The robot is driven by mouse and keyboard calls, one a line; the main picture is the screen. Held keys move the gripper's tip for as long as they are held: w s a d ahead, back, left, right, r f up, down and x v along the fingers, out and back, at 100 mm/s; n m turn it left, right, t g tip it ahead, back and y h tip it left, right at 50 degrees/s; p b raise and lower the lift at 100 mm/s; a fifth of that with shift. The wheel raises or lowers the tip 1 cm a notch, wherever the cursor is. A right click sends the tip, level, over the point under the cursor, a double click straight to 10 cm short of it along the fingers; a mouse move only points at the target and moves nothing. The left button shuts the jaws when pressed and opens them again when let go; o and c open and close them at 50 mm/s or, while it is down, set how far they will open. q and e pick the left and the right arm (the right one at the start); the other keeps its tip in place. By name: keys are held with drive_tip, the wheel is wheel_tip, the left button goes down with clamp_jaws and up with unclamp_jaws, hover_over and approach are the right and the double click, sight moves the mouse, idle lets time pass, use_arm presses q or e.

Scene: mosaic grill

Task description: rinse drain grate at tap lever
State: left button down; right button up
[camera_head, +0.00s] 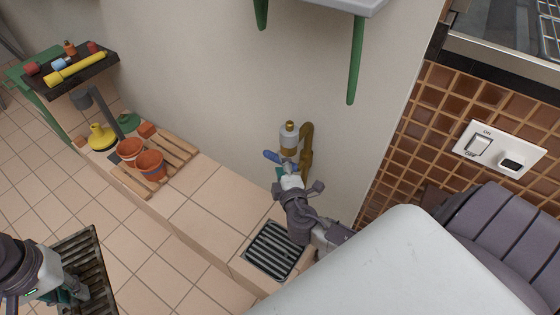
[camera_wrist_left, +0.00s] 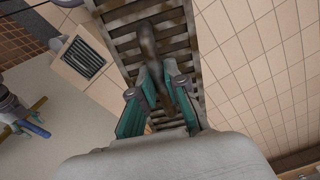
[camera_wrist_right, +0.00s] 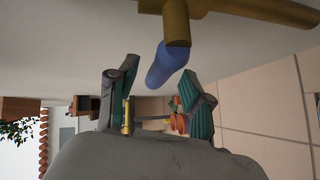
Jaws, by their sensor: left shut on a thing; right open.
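A dark slatted grate (camera_head: 88,262) is in my left gripper (camera_head: 72,290) at the lower left of the head view. In the left wrist view, the fingers of my left gripper (camera_wrist_left: 161,78) are shut on a brownish bar of the grate (camera_wrist_left: 122,15). The wall tap (camera_head: 289,136) has a brass pipe and a blue lever (camera_head: 271,156). My right gripper (camera_head: 288,172) is open just below the tap. In the right wrist view, the blue lever (camera_wrist_right: 166,66) is ahead of the spread fingers (camera_wrist_right: 157,92); contact cannot be told.
A slatted drain (camera_head: 273,250) is set in the tiled ledge below the tap. Terracotta pots (camera_head: 150,165) and a wooden pallet (camera_head: 179,146) stand farther left. A dark shelf (camera_head: 88,74) holds small items. A switch plate (camera_head: 500,147) is at right.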

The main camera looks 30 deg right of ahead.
drive_tip(key=shift+x, duration=1.15)
clamp_jaws()
